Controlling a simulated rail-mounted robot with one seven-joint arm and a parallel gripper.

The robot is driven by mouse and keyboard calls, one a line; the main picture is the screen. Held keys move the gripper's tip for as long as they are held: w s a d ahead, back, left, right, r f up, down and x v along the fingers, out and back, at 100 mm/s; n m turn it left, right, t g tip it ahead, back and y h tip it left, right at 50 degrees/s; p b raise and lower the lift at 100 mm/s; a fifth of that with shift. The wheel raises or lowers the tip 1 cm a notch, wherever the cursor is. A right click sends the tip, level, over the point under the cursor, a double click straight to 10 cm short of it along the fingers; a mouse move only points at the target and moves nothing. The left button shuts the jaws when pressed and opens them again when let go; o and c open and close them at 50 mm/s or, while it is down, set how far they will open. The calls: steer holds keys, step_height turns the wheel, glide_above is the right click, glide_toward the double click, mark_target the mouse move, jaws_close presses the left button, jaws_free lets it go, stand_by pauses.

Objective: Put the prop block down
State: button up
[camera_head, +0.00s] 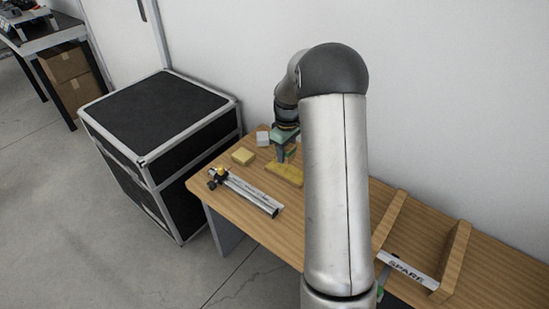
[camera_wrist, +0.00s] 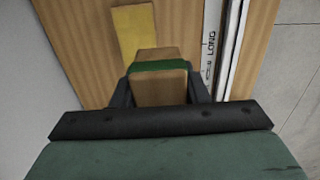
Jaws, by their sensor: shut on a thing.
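The prop block (camera_wrist: 158,88) is wooden with a green band around it. My gripper (camera_wrist: 158,92) is shut on it, with a dark finger on either side. I cannot tell whether the held block touches the bench.
A metal rail (camera_head: 250,193) with a "LONG" label lies along the bench front. A wooden holder marked "SPARE" (camera_head: 408,270) is at the right. A black case (camera_head: 160,115) stands left.

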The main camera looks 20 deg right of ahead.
glide_above(277, 165)
step_height(277, 165, down, 7)
steer(key=shift+r, duration=0.1)
steer(key=shift+f, duration=1.7)
steer(key=shift+f, duration=0.15)
steer(key=o, duration=1)
